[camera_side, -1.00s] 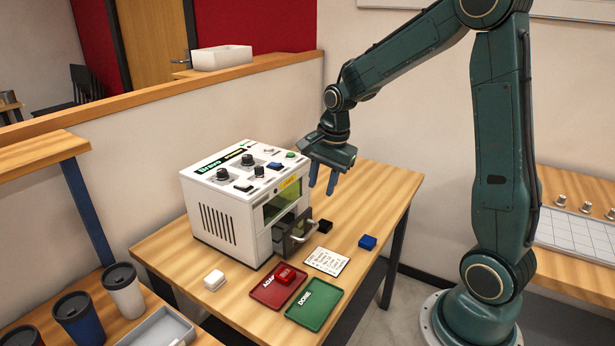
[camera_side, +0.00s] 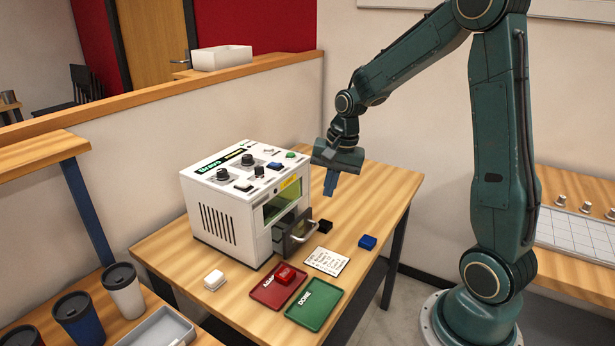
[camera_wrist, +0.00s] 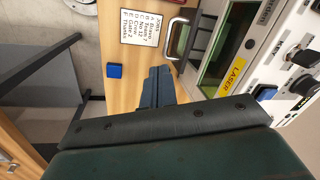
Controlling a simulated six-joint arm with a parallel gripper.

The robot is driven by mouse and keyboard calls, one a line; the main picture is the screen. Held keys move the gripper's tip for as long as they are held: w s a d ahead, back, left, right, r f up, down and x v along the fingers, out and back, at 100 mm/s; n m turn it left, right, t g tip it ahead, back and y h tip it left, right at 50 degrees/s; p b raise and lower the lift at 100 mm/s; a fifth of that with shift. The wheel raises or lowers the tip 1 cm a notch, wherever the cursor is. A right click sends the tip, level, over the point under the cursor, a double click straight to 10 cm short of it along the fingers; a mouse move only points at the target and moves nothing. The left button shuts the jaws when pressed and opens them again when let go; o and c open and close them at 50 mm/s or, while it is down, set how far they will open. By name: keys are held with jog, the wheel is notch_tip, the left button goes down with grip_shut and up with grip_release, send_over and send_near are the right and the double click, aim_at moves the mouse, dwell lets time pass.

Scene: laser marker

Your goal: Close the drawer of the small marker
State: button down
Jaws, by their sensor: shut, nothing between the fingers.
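The small marker (camera_side: 215,215) is a white box with knobs on top, on the wooden table in the side view. Its drawer (camera_side: 292,236) stands pulled out at the front, with a pale bar handle (camera_side: 305,233). In the wrist view the handle (camera_wrist: 174,38) shows beyond my fingers, and the marker's panel (camera_wrist: 285,65) is at the right. My gripper (camera_side: 330,186) points down, shut and empty, above the table behind and to the right of the drawer. It also shows in the wrist view (camera_wrist: 158,72). It appears apart from the drawer.
A black block (camera_side: 325,227) sits beside the drawer handle. A blue block (camera_side: 367,242), a note card (camera_side: 326,261), a red tray (camera_side: 265,293) with a red block (camera_side: 285,274), a green tray (camera_side: 328,293) and a white block (camera_side: 214,280) lie around the marker's front.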

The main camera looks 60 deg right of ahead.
jog(key=s+d+f+n+t+y, duration=0.2)
jog(key=s+f+n, duration=0.1)
jog(key=n, duration=1.2)
jog(key=s+d+f+n+t+y, duration=0.1)
jog(key=s+n, duration=0.4)
jog(key=n, duration=1)
notch_tip(320, 180, down, 2)
jog(key=shift+d+f+t+y, duration=0.1)
jog(key=shift+d+t+y, duration=0.25)
jog(key=shift+t+y, duration=0.3)
jog(key=shift+w+f, duration=0.1)
jog(key=x, duration=0.9)
jog(key=shift+w+a+f, duration=0.1)
jog(key=shift+a+f, duration=0.1)
jog(key=shift+f, duration=0.05)
jog(key=w, duration=0.2)
jog(key=shift+w+r, duration=0.2)
jog(key=shift+w, duration=0.2)
jog(key=shift+w+r, duration=0.1)
jog(key=shift+w, duration=0.5)
